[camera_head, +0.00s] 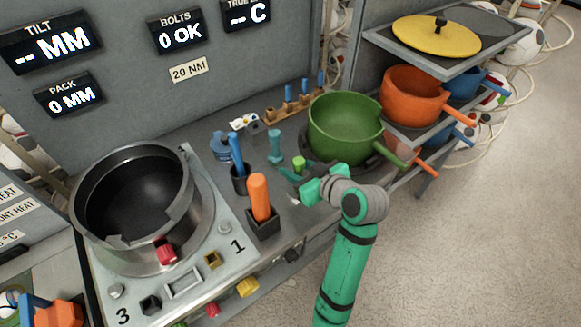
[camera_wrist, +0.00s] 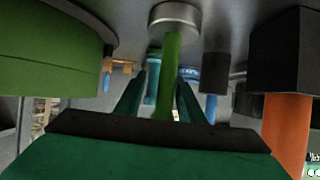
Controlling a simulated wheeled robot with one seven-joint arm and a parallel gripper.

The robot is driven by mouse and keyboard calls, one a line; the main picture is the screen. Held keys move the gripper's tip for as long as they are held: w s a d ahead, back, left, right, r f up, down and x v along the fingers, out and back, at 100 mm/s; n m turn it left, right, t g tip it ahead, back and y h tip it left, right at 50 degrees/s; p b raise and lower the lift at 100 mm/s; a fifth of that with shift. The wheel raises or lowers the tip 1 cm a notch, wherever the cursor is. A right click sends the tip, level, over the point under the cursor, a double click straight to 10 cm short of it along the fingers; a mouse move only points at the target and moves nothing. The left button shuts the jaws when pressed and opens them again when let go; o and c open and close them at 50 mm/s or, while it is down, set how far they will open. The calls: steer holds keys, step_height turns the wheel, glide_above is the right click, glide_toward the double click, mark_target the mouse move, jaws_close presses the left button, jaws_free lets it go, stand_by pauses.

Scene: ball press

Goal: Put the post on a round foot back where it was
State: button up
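The post on a round foot is green. In the head view its green top (camera_head: 299,163) shows at my gripper, and its lower part is hidden. In the wrist view, which looks upside down, the green post (camera_wrist: 173,65) runs between my two fingers up to a round grey foot (camera_wrist: 174,16). The foot is at or close to the deck; I cannot tell if it touches. My gripper (camera_head: 291,176) is low over the deck, with a finger on each side of the post (camera_wrist: 163,92). I cannot tell whether the fingers press on it.
A teal post (camera_head: 275,147) stands just behind. A green pot (camera_head: 345,128) is close on the right. An orange handle in a black holder (camera_head: 263,222) and a blue tool in a cup (camera_head: 239,181) stand left. A large steel pot (camera_head: 135,200) is farther left.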

steer(key=shift+s+d+r, duration=0.2)
steer(key=shift+s+r, duration=0.05)
steer(key=shift+r, duration=0.05)
steer(key=v, duration=1.1)
steer(key=shift+s, duration=0.15)
steer(key=shift+r, duration=0.1)
